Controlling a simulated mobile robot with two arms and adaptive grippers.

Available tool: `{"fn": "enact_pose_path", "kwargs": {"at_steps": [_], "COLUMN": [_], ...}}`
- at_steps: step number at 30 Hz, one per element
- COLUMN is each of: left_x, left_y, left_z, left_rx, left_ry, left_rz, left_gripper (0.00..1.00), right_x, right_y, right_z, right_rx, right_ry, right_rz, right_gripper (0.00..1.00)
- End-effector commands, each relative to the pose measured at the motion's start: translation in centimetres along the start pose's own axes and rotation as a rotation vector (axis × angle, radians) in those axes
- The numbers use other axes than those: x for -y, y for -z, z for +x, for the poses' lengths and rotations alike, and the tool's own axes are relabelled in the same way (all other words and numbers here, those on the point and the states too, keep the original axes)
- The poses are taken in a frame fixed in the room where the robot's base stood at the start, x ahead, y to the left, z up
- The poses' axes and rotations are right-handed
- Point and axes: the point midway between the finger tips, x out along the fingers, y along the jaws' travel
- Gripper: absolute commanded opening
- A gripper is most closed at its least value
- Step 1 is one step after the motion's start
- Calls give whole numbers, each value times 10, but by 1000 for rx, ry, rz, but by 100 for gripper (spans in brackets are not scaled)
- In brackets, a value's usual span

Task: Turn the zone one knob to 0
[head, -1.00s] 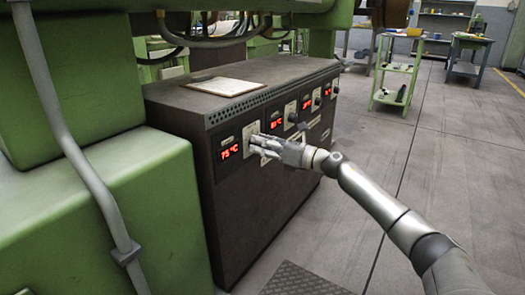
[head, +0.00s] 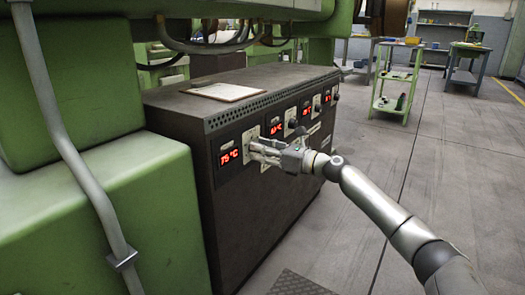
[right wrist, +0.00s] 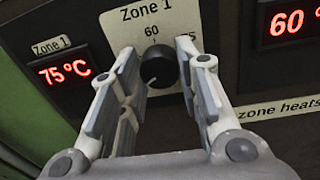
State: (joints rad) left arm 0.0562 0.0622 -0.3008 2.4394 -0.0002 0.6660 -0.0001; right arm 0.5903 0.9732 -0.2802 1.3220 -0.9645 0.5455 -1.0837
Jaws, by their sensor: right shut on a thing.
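The zone one knob (right wrist: 160,70) is a round black dial on a pale plate marked "Zone 1", with 60 above it and 75 partly hidden at its right. A pale mark shows on its lower left. My right gripper (right wrist: 165,66) has a finger on each side of the knob and is shut on it. In the head view the right gripper (head: 257,152) is at the front of the dark cabinet (head: 262,220) and hides the knob. The zone 1 display (right wrist: 65,73) reads 75 °C. My left gripper is not in view.
More red displays and knobs run along the cabinet to the right, one display (right wrist: 287,23) reading 60. A clipboard (head: 225,91) lies on the cabinet top. Green machine bodywork (head: 90,210) and a grey pipe stand at the left. The floor at right is open.

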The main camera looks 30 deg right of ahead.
Motion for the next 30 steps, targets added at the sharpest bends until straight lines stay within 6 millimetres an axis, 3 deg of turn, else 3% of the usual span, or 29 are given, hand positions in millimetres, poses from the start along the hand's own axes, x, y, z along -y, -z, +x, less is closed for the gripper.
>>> {"fn": "enact_pose_path", "kwargs": {"at_steps": [1,6,19,30], "left_x": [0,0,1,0], "left_y": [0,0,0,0], "left_z": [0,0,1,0], "left_rx": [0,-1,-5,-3], "left_ry": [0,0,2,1], "left_rz": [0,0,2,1], "left_gripper": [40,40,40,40], "right_x": [-1,-1,0,0], "right_y": [4,3,2,3], "right_z": [0,0,-6,-50], "right_rx": [-8,-5,-2,-5], "right_ry": [-4,-2,0,1], "right_rz": [-1,0,1,1], "right_gripper": [35,54,54,54]}}
